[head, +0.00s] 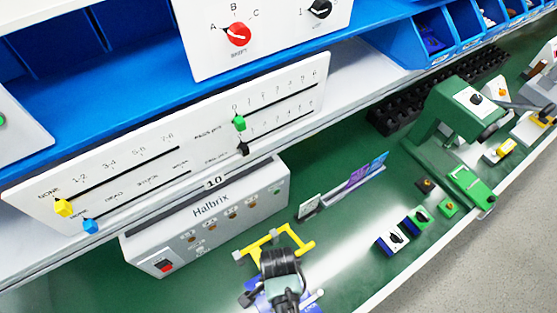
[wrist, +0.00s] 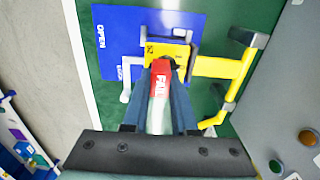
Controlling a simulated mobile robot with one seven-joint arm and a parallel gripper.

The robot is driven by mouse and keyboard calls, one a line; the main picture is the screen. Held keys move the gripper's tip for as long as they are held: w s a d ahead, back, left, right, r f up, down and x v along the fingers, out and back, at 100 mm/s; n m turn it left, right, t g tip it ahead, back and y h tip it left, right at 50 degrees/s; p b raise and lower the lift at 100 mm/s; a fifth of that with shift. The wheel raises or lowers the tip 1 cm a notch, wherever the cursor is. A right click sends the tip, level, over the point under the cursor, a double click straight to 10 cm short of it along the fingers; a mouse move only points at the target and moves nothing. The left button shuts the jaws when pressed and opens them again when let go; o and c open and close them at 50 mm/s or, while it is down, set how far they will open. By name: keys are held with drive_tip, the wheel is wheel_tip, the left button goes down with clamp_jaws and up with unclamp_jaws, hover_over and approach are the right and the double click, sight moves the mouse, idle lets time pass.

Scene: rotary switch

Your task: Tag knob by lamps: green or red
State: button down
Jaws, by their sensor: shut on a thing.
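In the wrist view my gripper (wrist: 161,90) is shut on a narrow red and white tag (wrist: 161,82) whose red end carries partly visible white lettering that looks like "FAIL". The tag's far end is at a yellow block with a dark round part (wrist: 168,52); I cannot tell whether they touch. In the head view the grey Halbrix box (head: 215,215) has a row of small round lamps or buttons (head: 232,215) and a red rocker switch (head: 165,266). Whether any lamp is lit is unclear. Dial knobs, one red (head: 238,34) and one black (head: 320,8), are on the upper white panel.
A yellow frame (head: 268,240) and a blue sheet (wrist: 118,35) reading "OPEN" lie by my gripper. A slider panel (head: 150,160) stands behind the box. A green machine (head: 455,105) and small blocks (head: 392,238) are to the right.

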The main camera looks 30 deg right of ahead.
drive_tip(key=shift+f, duration=0.25)
drive_tip(key=c, duration=0.6)
unclamp_jaws()
wheel_tip(320, 180, up, 13)
drive_tip(key=shift+b, duration=0.7)
wheel_tip(320, 180, up, 9)
drive_tip(key=p, duration=1)
drive_tip(key=shift+p, duration=0.4)
